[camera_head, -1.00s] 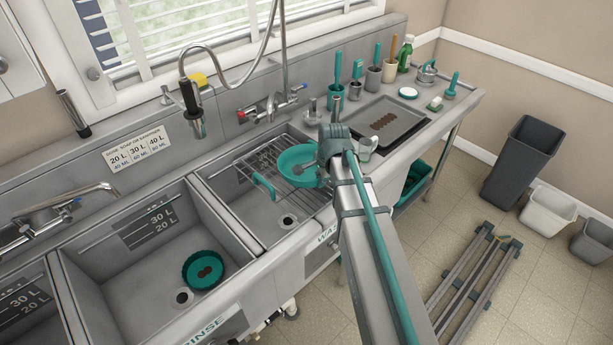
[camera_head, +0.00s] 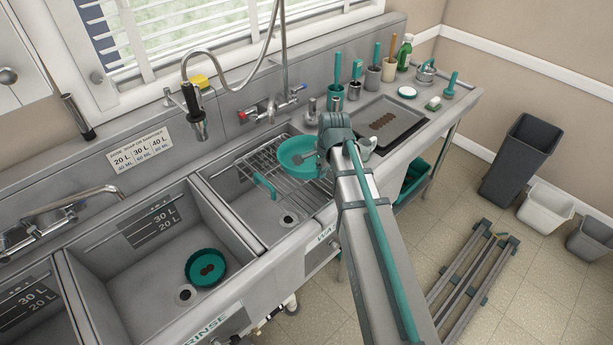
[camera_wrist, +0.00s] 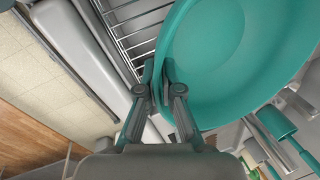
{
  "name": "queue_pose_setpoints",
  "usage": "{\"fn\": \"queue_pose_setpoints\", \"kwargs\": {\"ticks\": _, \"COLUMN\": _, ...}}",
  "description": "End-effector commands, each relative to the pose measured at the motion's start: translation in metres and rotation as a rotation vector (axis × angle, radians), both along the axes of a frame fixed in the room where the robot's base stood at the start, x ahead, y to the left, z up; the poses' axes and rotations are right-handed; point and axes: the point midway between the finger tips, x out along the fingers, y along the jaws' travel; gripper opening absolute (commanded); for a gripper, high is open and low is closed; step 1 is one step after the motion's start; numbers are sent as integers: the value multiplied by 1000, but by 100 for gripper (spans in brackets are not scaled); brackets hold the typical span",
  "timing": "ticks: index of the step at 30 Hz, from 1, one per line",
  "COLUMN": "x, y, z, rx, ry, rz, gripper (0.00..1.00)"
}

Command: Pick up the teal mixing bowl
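The teal mixing bowl (camera_head: 294,149) is over the wire rack across the right-hand sink, close to my gripper (camera_head: 320,160). In the wrist view the bowl (camera_wrist: 235,60) fills the upper right, seen from above with its inside clear. My gripper (camera_wrist: 159,75) is shut on the bowl's near rim, one finger inside the wall and one outside. The bowl appears raised a little above the rack. In the head view my arm hides part of the fingers and the bowl's right edge.
The wire rack (camera_head: 262,170) has a teal handle. A second teal round dish (camera_head: 206,267) with brown spots lies in the middle sink. A dark tray (camera_head: 376,128) and several brushes in cups stand on the right counter. The faucet hose (camera_head: 200,115) hangs left of the bowl.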

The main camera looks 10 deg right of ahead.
Motion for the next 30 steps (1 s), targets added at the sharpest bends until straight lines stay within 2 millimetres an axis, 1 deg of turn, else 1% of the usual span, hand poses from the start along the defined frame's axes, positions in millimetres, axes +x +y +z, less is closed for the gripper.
{"fn": "queue_pose_setpoints", "kwargs": {"ticks": 1, "x": 0, "y": 0, "z": 4, "rx": 0, "ry": -1, "rz": 0, "gripper": 0}}
{"fn": "queue_pose_setpoints", "kwargs": {"ticks": 18, "x": 0, "y": 0, "z": 29, "rx": 0, "ry": 0, "rz": 0, "gripper": 0}}
{"fn": "queue_pose_setpoints", "kwargs": {"ticks": 30, "x": 0, "y": 0, "z": 30, "rx": 0, "ry": 0, "rz": 0, "gripper": 0}}
